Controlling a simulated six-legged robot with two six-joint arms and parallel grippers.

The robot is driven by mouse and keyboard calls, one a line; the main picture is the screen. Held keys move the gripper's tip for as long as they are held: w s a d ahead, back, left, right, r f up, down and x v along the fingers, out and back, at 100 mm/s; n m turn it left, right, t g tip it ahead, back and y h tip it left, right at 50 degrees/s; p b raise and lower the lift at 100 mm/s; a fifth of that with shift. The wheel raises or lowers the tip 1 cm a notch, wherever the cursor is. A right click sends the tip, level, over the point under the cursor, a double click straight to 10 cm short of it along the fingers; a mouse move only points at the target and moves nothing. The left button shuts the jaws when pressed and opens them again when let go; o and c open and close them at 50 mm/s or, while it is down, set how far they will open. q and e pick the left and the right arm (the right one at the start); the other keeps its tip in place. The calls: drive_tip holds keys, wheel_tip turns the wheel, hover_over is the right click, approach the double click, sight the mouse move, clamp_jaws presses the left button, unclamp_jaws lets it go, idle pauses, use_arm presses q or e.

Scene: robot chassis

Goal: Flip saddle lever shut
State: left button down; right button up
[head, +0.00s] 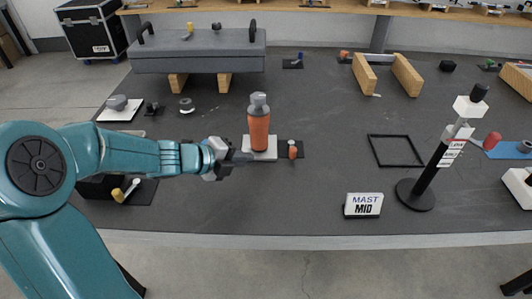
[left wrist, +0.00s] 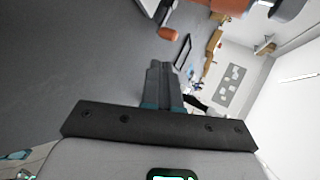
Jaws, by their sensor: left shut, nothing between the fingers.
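My left gripper (head: 243,157) reaches in from the left in the head view, low over the table, with its fingers together and nothing between them. Its shut fingers also show in the left wrist view (left wrist: 160,85). Just beyond the fingertips stands an orange cylinder with a grey top (head: 258,130) on a white plate (head: 262,155). To its right is a small upright orange-tipped lever (head: 292,151) on a black plate; its orange tip shows in the left wrist view (left wrist: 168,33). The frames do not label which lever is the saddle lever. My right gripper is not in view.
A yellow-handled lever (head: 121,194) sits near my left forearm. A black square frame (head: 396,150), a MAST MID sign (head: 363,205) and a black post (head: 428,175) stand to the right. A grey beam (head: 200,52) rests on wooden blocks behind. The table's front middle is clear.

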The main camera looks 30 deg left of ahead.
use_arm(q)
drive_tip(key=b, duration=0.2)
approach(290, 153)
drive_tip(key=f, duration=0.1)
drive_tip(key=w+f, duration=0.1)
drive_tip(key=f, duration=0.1)
drive_tip(key=shift+d, duration=0.1)
drive_tip(key=w, duration=0.1)
drive_tip(key=w+d, duration=0.1)
drive_tip(key=shift+w, duration=0.35)
drive_tip(key=shift+w+d, duration=0.3)
drive_tip(key=shift+w, duration=0.5)
